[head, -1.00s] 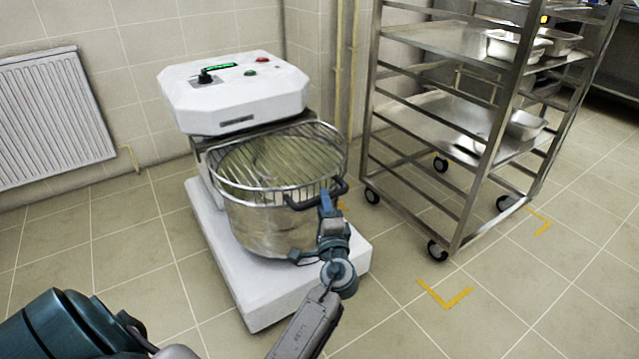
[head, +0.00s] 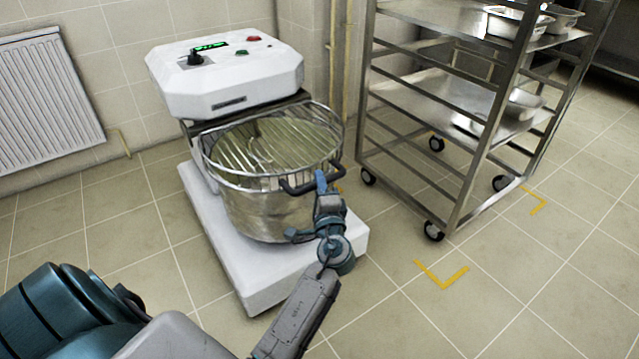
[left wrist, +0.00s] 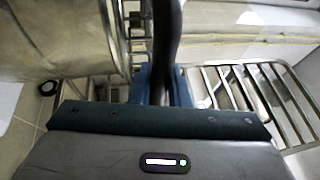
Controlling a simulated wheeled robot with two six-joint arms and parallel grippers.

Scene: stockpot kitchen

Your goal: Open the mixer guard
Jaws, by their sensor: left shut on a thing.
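The mixer has a white head (head: 225,72) with a dark knob and a green display. Its wire guard (head: 262,148) lies over the steel bowl (head: 265,212), and the bowl shows through the bars. A dark handle (head: 298,187) sits on the guard's front right rim. My left gripper (head: 321,182) is shut on this handle. In the left wrist view the dark handle (left wrist: 166,40) passes between the blue fingers of the left gripper (left wrist: 160,85), with the bowl (left wrist: 60,40) at left. My right gripper is in neither view.
A steel rack trolley (head: 480,130) on castors stands at right with metal pans (head: 515,22). A radiator (head: 48,100) hangs on the left wall. The mixer's white base (head: 265,285) stands on tiles. The floor in front and at left is free. Yellow marks lie by the trolley.

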